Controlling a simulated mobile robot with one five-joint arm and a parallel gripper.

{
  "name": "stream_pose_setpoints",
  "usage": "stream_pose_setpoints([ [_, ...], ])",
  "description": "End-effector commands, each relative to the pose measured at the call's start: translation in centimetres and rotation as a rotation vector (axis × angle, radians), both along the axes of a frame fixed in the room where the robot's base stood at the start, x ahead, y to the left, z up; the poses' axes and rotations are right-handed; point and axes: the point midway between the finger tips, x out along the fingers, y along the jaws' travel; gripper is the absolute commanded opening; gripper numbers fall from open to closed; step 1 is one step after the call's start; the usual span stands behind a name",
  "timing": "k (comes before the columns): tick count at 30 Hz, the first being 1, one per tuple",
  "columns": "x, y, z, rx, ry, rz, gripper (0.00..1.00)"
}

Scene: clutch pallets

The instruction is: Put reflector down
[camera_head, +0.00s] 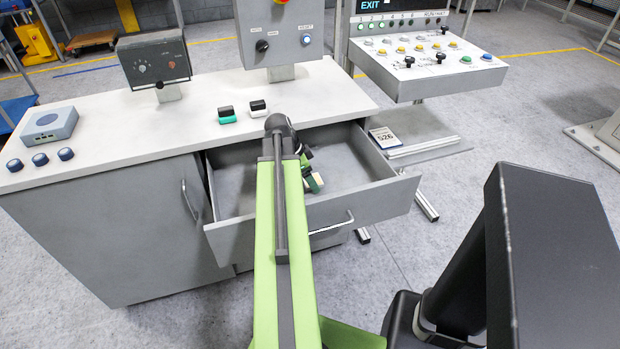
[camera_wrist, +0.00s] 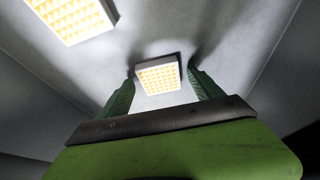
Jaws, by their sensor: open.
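A square reflector (camera_wrist: 158,76) with a white rim and a yellow gridded face lies on the grey floor of the open drawer (camera_head: 235,183). My gripper (camera_wrist: 161,80) is open, its two green fingers on either side of this reflector, with a visible gap at each side. A second, similar reflector (camera_wrist: 72,16) lies in the upper left of the wrist view, partly cut off by the frame. In the head view my gripper (camera_head: 311,176) is low inside the drawer, mostly hidden behind my arm, and a small pale piece shows beside its fingers.
The white worktop (camera_head: 190,118) holds a green-and-black block (camera_head: 226,115), a white-and-black block (camera_head: 257,108), a grey-blue box (camera_head: 49,125) and several round knobs. A control panel (camera_head: 425,65) stands to the right. Drawer walls surround my gripper.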

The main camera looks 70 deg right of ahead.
Motion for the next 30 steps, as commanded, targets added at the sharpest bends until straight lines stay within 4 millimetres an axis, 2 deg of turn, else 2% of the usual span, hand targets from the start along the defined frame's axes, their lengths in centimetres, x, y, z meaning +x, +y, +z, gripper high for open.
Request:
stream_pose_setpoints([
  [5,0.0,0.0,0.6,0.000,0.000,0.000,0.75],
  [8,0.2,0.2,1.7,0.000,0.000,0.000,0.75],
  [21,2.9,2.4,10.6,0.000,0.000,0.000,0.75],
  [25,3.3,2.8,11.6,0.000,0.000,-0.001,0.75],
  [30,3.4,2.9,11.4,0.000,0.000,-0.001,0.75],
])
